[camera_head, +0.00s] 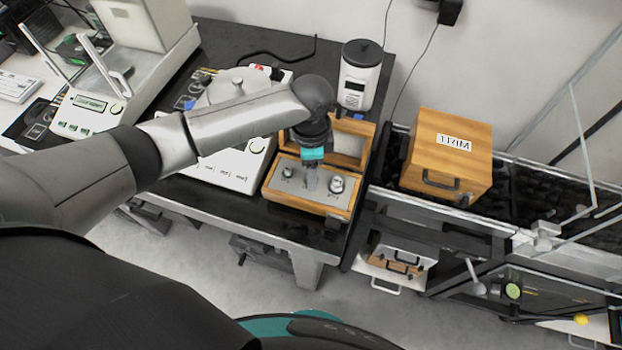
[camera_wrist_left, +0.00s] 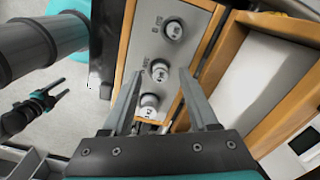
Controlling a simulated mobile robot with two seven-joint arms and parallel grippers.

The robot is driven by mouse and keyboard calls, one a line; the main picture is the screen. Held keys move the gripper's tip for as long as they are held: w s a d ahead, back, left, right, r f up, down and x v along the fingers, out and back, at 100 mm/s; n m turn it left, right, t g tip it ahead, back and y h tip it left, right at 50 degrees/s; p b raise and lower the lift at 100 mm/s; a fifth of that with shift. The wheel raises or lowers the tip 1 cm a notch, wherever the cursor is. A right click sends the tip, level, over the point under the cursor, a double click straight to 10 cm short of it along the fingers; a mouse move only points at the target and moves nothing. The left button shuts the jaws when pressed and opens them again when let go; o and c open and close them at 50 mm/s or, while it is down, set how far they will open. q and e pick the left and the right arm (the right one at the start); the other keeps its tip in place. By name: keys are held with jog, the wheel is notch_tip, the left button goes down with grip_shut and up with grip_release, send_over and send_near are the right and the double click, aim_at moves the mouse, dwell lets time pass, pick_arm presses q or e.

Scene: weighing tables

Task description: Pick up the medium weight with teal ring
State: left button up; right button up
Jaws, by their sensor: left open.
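A wooden box (camera_head: 340,207) with its lid open holds a row of three silver weights on a grey plate. The medium weight (camera_wrist_left: 158,72) is the middle one in the left wrist view; no teal ring can be made out on it. The smaller weight (camera_head: 287,173) stands left of it and the larger weight (camera_head: 336,184) right of it in the head view. My left gripper (camera_head: 311,183) points down over the box, open, its fingers on either side of the middle weight in the wrist view; in the head view they hide that weight. My right gripper (camera_wrist_left: 52,95) shows small in the wrist view.
The box's raised lid (camera_head: 350,142) stands just behind the weights. A white and black device (camera_head: 359,76) is behind that. A white balance (camera_head: 236,170) sits close on the left, and a wooden TRIM box (camera_head: 447,155) on the right. The black table's front edge is near.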

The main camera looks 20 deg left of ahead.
pick_arm(q)
jog(key=shift+f, duration=0.45)
jog(key=shift+c, duration=0.2)
grip_shut()
